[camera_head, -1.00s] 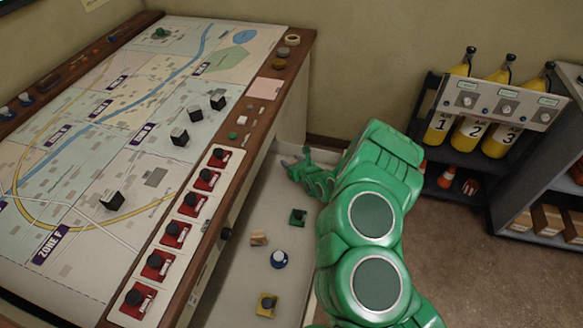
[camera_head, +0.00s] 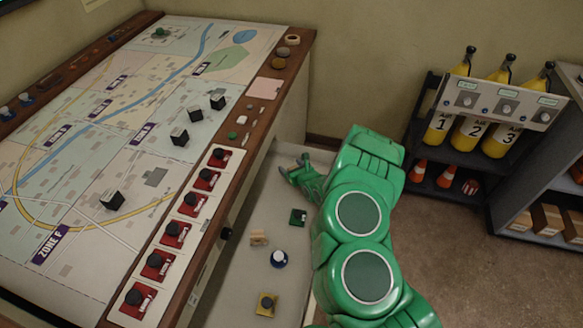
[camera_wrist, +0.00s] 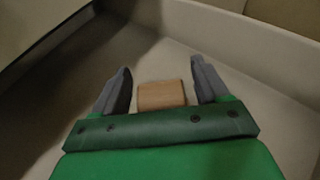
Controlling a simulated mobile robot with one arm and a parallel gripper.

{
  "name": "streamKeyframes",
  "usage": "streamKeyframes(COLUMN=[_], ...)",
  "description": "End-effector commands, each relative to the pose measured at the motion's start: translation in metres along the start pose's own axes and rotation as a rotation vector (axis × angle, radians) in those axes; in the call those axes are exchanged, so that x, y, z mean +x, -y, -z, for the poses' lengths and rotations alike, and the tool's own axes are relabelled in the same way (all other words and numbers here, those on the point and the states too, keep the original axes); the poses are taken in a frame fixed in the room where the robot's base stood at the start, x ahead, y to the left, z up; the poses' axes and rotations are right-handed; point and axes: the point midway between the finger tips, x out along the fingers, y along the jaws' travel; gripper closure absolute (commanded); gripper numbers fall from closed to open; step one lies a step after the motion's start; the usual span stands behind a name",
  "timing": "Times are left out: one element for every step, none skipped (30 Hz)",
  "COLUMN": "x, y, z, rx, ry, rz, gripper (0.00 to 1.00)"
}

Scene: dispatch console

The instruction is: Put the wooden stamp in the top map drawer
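An open, pale drawer (camera_head: 235,278) extends from the right side of the map console; I take it for the top map drawer. My gripper (camera_head: 293,164) is low over its far end with the fingers spread. In the wrist view, a light-brown wooden block (camera_wrist: 162,94), likely the wooden stamp, lies between the two open fingers (camera_wrist: 161,86), with a gap on each side. Its lower part is hidden by my gripper's palm. The block is hidden in the head view. Drawer floor and walls surround the fingers in the wrist view.
The console edge (camera_head: 262,112) rises on the left. A shelf with yellow air cylinders (camera_head: 493,142) stands right.

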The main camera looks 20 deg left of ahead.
Motion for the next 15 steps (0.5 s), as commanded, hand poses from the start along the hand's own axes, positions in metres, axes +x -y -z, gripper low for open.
streamKeyframes(x=[0.000, 0.000, 0.000, 0.000, 0.000, 0.000, 0.000, 0.000, 0.000, -0.001, -0.001, -0.003, -0.005, -0.007, -0.011], y=[0.000, 0.000, 0.000, 0.000, 0.000, 0.000, 0.000, 0.000, 0.000, 0.000, 0.000, 0.001, 0.001, 0.001, 0.001], z=[0.000, 0.000, 0.000, 0.000, 0.000, 0.000, 0.000, 0.000, -0.001, -0.001, -0.002, -0.002, -0.002, -0.002, -0.002], rx=[0.000, 0.000, 0.000, 0.000, 0.000, 0.000, 0.000, 0.000, 0.000, 0.000, 0.000, 0.000, 0.000, 0.001, 0.002], ry=[0.000, 0.000, 0.000, 0.000, 0.000, 0.000, 0.000, 0.000, 0.000, 0.000, 0.000, 0.000, 0.000, -0.001, -0.001], rz=[0.000, 0.000, 0.000, 0.000, 0.000, 0.000, 0.000, 0.000, 0.000, 0.000, 0.000, 0.001, 0.002, 0.002, 0.001], gripper=[0.24, 0.24, 0.24, 0.24, 0.24, 0.24, 0.24, 0.24, 0.24, 0.24, 0.24, 0.24, 0.24, 0.24, 0.24])
